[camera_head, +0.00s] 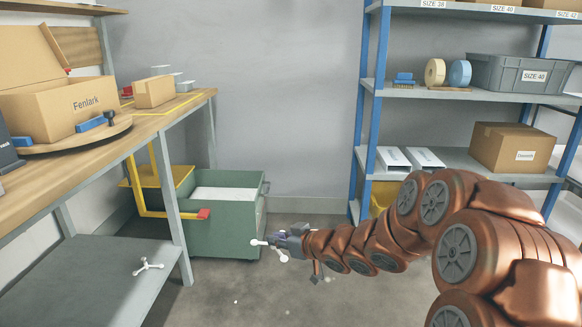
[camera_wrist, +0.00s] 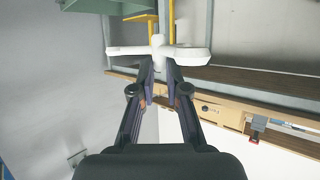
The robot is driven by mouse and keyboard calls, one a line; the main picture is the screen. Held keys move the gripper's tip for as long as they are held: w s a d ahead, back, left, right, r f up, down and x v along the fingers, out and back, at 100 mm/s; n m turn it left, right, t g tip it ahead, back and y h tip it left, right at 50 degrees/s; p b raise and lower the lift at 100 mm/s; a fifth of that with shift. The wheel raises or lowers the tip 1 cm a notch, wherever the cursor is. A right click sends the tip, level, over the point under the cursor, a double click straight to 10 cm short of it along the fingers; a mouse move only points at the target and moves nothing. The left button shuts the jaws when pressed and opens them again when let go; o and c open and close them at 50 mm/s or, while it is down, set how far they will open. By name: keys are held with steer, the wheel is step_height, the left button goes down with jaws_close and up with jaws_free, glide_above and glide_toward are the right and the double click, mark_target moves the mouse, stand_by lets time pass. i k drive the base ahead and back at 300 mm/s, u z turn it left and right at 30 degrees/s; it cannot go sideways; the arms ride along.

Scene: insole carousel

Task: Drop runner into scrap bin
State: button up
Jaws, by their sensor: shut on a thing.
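My gripper (camera_head: 277,242) is shut on a white branched runner (camera_wrist: 158,51), gripped at its stem between the fingertips (camera_wrist: 159,68) in the wrist view. In the head view the runner's white knobs (camera_head: 284,258) stick out past the fingers, partly hidden by them. The gripper is in front of the right side of a green open-topped bin (camera_head: 228,232), low over the floor; whether they touch cannot be told. The bin has whitish contents. No label on it can be read. A second white runner (camera_head: 147,266) lies on the grey lower shelf at left.
The workbench (camera_head: 60,168) is at left with a Fenlark box (camera_head: 75,105). A blue-framed rack (camera_head: 373,95) stands right.

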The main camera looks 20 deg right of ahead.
mark_target(226, 199)
steer(key=z, duration=0.75)
steer(key=i, duration=2)
steer(key=u, duration=0.75)
steer(key=i, duration=0.9)
steer(key=u, duration=1.4)
steer(key=i, duration=0.4)
steer(key=u, duration=0.25)
